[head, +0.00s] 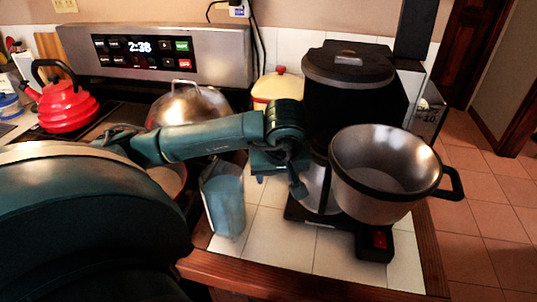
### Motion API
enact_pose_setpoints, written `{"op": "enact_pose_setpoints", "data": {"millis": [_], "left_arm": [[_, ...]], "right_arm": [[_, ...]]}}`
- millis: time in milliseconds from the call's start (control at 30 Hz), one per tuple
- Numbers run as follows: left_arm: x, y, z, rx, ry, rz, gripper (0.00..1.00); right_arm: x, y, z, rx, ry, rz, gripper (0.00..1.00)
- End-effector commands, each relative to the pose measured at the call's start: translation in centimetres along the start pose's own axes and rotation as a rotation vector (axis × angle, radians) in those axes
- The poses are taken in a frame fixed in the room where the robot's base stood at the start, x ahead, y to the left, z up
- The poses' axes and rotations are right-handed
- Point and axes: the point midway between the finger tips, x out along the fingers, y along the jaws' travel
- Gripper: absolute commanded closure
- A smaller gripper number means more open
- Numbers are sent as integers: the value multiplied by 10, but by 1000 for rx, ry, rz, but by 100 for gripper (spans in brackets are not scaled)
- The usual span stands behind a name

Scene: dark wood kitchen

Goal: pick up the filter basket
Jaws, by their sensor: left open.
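The filter basket (375,205) is a silvery metal bowl with a black rim and a black handle pointing right. It shows right of centre, upright and empty inside as far as I see, in front of the black coffee maker (345,90). It overlaps the machine's black base, and I cannot tell what supports it. My left gripper (278,184) is open, pointing down, to the left of the basket. Nothing shows between its fingers, and it appears apart from the basket. My right gripper is not in view.
A blue translucent cup (224,203) stands on the white tiles left of the gripper. The wooden counter edge (300,286) runs along the front.

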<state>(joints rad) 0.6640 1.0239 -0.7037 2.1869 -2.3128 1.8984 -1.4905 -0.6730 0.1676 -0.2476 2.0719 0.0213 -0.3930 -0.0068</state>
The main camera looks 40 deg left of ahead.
Motion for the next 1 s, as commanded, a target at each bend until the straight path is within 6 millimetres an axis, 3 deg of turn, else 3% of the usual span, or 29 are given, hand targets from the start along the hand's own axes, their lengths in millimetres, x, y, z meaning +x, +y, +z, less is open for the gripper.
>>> {"op": "enact_pose_setpoints", "data": {"millis": [133,433,700,1000], "left_arm": [[9,-1,-25,-5,-2,-3,47],[20,0,-48,-3,-4,1,47],[36,0,-88,-4,-4,1,47],[49,0,-86,-1,-3,3,47]], "right_arm": [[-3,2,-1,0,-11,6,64],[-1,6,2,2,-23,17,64],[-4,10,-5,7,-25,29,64],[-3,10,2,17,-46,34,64]]}}
